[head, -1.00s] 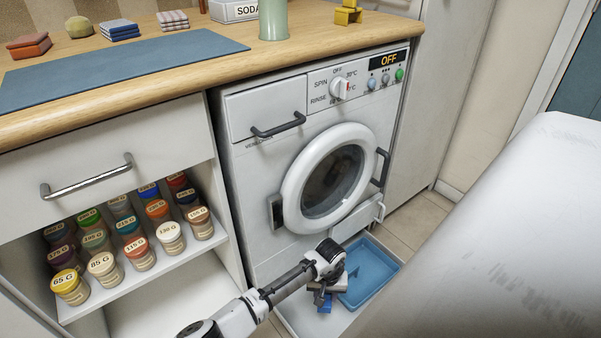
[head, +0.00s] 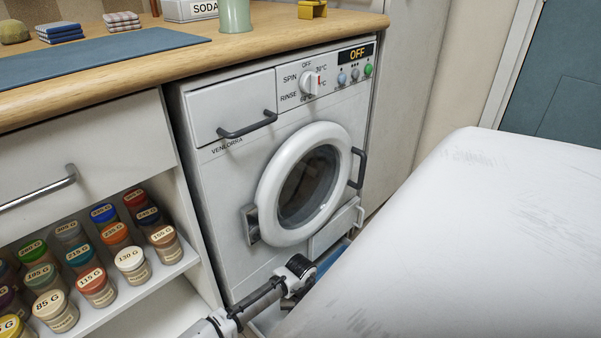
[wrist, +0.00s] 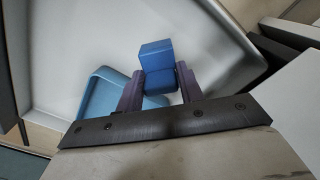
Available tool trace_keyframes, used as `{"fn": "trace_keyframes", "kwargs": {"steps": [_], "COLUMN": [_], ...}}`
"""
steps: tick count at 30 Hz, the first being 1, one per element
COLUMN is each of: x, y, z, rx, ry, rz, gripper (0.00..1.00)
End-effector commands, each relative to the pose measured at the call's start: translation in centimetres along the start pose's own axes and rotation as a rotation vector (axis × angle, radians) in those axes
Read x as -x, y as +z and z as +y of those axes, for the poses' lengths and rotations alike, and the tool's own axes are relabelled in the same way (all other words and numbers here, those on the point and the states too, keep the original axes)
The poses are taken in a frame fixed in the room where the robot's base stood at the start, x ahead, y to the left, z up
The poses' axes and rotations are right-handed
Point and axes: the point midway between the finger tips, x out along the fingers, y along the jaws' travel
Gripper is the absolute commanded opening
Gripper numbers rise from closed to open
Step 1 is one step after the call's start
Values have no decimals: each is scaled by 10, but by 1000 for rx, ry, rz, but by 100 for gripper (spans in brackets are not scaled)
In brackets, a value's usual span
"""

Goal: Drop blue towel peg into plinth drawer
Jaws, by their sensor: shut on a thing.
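The blue towel peg (wrist: 157,66) is a small blocky blue piece. In the wrist view my gripper (wrist: 160,84) is shut on it, with a dark finger on each side. The peg is over the pale open plinth drawer (wrist: 75,45); its height above the floor of the drawer is hard to tell. A light blue tray (wrist: 97,95) lies in the drawer, to the left of the peg in that view. In the head view the tray (head: 333,257) shows only as a sliver, and the fingers and peg are mostly hidden.
A white washing machine (head: 225,170) with a round door (head: 262,192) stands above the drawer. A large white rounded surface (head: 470,230) blocks the lower right of the head view. An open shelf of labelled jars (head: 130,265) is at left, below the wooden worktop (head: 120,70).

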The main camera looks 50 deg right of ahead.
Motion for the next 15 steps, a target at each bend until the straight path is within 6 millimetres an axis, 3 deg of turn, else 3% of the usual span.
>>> {"fn": "trace_keyframes", "kwargs": {"steps": [2,11,12,15], "x": [-8,-8,-8,-8], "y": [0,0,0,0], "z": [0,0,0,0], "rx": [-1,0,0,0], "ry": [-1,0,0,0], "rz": [1,0,0,0], "gripper": [16,16,38,51]}}
